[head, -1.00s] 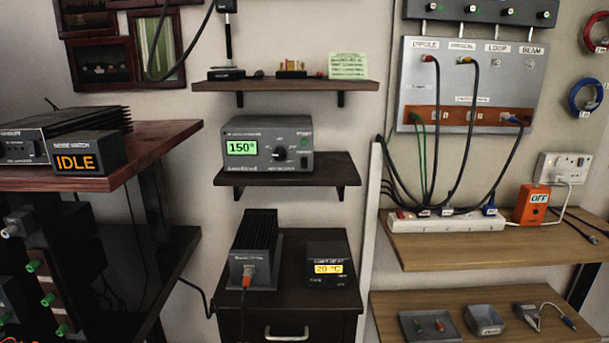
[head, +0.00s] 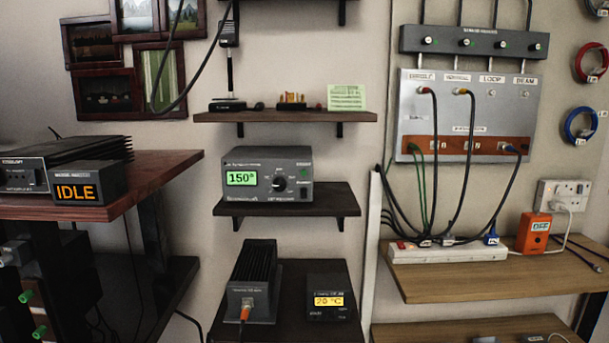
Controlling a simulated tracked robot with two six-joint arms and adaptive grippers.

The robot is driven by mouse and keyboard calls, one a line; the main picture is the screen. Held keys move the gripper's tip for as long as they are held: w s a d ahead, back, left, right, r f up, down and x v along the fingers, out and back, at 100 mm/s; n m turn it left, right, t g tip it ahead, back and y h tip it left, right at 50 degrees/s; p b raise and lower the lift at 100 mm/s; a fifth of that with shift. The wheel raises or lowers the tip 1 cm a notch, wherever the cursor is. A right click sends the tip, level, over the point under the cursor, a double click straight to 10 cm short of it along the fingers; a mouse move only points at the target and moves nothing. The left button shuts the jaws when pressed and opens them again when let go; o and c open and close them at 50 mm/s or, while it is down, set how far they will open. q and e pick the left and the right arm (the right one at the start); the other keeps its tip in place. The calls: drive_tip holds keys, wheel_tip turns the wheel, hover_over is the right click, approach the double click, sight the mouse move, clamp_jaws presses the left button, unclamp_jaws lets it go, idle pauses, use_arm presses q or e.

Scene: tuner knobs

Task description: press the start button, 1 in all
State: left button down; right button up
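I cannot make out a button marked start in the head view. A small dark box (head: 89,169) stands on the reddish-brown desk at the left and shows IDLE in orange on its screen (head: 77,192). A grey tuner (head: 264,173) sits on the middle shelf, with a green 150° display and a dark round knob (head: 279,182). The fine lettering and small controls on these boxes are too blurred to read. Neither of my grippers is in view.
A black finned unit (head: 254,281) and a small box reading 20 °C (head: 329,296) stand on the low dark cabinet. At the right are a cabled grey panel (head: 467,88), a power strip (head: 408,254) and an orange box reading OFF (head: 534,233).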

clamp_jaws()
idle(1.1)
